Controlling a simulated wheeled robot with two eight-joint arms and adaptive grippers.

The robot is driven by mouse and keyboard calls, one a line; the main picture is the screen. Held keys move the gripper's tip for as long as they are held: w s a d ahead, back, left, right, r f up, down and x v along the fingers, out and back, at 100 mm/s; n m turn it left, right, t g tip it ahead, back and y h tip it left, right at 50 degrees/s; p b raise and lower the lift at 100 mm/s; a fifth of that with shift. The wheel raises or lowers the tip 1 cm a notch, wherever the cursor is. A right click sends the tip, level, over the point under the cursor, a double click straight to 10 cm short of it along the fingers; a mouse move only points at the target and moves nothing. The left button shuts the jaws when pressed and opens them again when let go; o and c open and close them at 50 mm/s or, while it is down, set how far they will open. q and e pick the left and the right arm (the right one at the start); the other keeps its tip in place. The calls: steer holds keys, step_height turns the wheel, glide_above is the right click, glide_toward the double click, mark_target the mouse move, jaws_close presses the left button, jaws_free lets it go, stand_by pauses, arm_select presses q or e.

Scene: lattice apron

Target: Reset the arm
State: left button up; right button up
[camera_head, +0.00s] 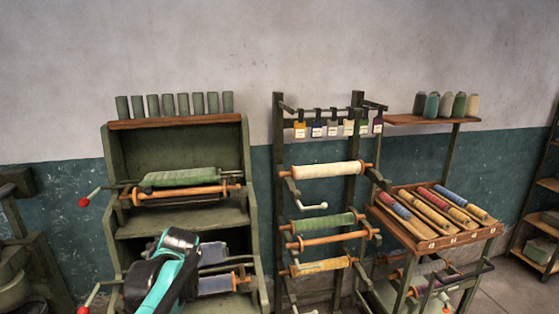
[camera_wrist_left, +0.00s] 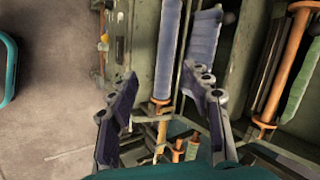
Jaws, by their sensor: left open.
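My left arm (camera_head: 172,274), teal and black, rises from the bottom of the head view in front of the green cabinet's lower shelf. Its fingers cannot be made out there. In the left wrist view my left gripper (camera_wrist_left: 162,84) is open, with its two dark fingers well apart and nothing held. A pale blue roll (camera_wrist_left: 168,45) on an orange spindle shows beyond and between the fingers. I cannot tell whether they touch it. My right gripper is in neither view.
The green cabinet (camera_head: 180,225) holds rollers, with red-knobbed cranks sticking out left. A rack of rolls (camera_head: 325,170) stands in the middle. A wooden tray (camera_head: 400,231) of coloured rolls is at right. Bare floor (camera_wrist_left: 50,120) shows at the wrist view's left.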

arm_select(q)
steer(key=s+d+f+n+h+b, duration=0.1)
steer(key=s+d+f+n, duration=0.2)
steer(key=s+f, duration=0.2)
steer(key=s+d+f+n+h+b, duration=0.2)
steer(key=s+d+f+n, duration=0.2)
steer(key=s, duration=0.6)
steer(key=s+d+f+n+t+h+b, duration=0.1)
steer(key=s+d+f+n, duration=0.2)
steer(key=s+f, duration=0.3)
steer(key=shift+s+d+n+b, duration=0.3)
steer(key=shift+s, duration=0.85)
